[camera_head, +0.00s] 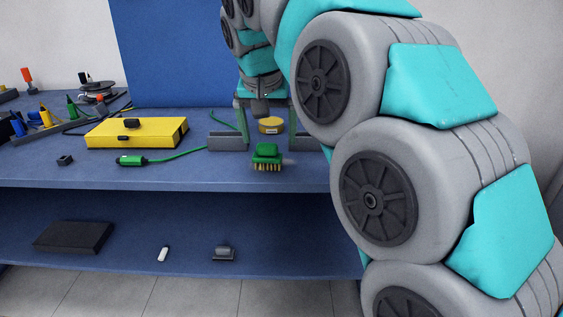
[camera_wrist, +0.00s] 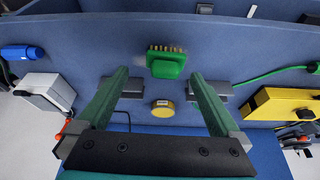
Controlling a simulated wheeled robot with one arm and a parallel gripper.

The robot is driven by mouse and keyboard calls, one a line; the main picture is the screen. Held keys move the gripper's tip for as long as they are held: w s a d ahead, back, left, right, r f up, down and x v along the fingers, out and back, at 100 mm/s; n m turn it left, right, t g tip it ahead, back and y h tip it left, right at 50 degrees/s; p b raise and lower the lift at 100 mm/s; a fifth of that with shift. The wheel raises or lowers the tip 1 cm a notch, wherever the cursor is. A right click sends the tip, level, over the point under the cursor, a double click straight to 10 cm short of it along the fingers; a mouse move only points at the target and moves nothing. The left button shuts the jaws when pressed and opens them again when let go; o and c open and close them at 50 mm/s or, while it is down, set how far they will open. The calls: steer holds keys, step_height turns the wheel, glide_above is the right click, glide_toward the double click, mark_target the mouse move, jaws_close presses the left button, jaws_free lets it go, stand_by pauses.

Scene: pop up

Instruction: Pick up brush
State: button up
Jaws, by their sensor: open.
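The brush (camera_head: 267,151) has a green top and tan bristles. It lies bristles down on the blue upper shelf, near the front edge. In the wrist view the brush (camera_wrist: 165,65) shows just beyond the fingertips, in line with the gap between them. My gripper (camera_head: 268,143) is open and points down at the shelf behind the brush. In the wrist view the two green fingers of my gripper (camera_wrist: 157,74) are wide apart with nothing between their tips. The brush appears clear of both fingers.
A yellow round item (camera_head: 270,125) lies behind the brush. Dark grey blocks (camera_head: 227,141) lie beside the fingertips. A yellow box (camera_head: 137,133) and a green corded tool (camera_head: 132,160) lie to the left. A blue upright panel (camera_head: 180,50) stands behind. The lower shelf (camera_head: 300,225) holds a few items.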

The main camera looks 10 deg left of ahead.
mark_target(267, 142)
steer(key=shift+w+a+r, duration=0.1)
steer(key=shift+a, duration=0.5)
steer(key=shift+p+x, duration=0.55)
steer(key=shift+x, duration=3.2)
steer(key=shift+d, duration=0.15)
steer(key=c, duration=1.4)
steer(key=shift+r, duration=0.1)
steer(key=shift+r+b, duration=0.3)
steer(key=shift+r, duration=1.35)
steer(key=s+d, duration=0.3)
steer(key=s, duration=0.1)
steer(key=s+d+r+b, duration=0.1)
steer(key=s+d, duration=0.2)
steer(key=s, duration=0.2)
steer(key=s+d+b, duration=0.1)
steer(key=s+d, duration=0.2)
steer(key=s, duration=0.1)
steer(key=shift+s+r, duration=0.15)
steer(key=shift+r, duration=0.1)
